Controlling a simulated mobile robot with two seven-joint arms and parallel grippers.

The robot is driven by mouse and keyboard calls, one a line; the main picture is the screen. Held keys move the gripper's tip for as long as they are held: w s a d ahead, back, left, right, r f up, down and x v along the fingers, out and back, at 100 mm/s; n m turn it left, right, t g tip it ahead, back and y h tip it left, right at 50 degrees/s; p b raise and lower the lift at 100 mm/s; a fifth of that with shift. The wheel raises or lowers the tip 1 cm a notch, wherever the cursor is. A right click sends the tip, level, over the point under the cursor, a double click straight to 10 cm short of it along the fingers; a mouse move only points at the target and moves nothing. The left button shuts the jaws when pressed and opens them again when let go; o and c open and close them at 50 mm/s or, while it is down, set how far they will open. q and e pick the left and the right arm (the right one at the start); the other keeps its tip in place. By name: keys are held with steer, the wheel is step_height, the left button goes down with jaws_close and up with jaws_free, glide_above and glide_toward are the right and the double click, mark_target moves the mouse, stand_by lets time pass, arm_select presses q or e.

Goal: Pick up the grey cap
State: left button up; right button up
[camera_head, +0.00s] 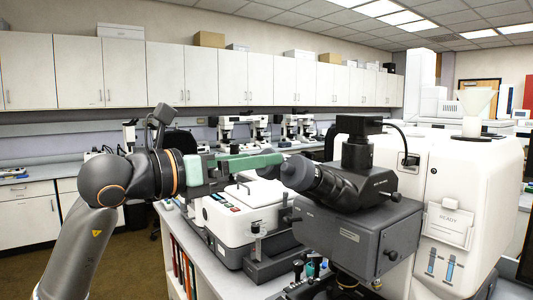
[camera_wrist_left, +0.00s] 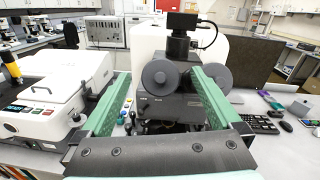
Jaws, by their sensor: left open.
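My left gripper (camera_head: 272,161) reaches in from the left with green fingers, open and empty, its tips near the microscope's eyepieces. The dark grey microscope (camera_head: 350,225) has two eyepieces whose round grey ends (camera_wrist_left: 159,78) face the wrist camera. I cannot tell whether these ends are caps, and I cannot single out a separate grey cap for sure. My right gripper is in neither view.
A white instrument (camera_head: 250,215) with coloured buttons stands left of the microscope. A large white unit (camera_head: 400,150) bearing a white funnel (camera_head: 476,103) stands behind and right. A keyboard (camera_wrist_left: 257,124) and small grey box (camera_wrist_left: 299,107) lie at the right in the wrist view.

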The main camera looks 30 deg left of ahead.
arm_select(q)
steer(key=shift+x, duration=0.8)
steer(key=shift+w, duration=0.15)
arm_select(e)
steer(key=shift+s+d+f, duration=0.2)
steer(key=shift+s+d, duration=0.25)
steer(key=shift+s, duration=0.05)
arm_select(q)
steer(key=c, duration=1.3)
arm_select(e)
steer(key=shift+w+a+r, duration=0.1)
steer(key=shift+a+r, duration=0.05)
arm_select(q)
steer(key=shift+r, duration=0.15)
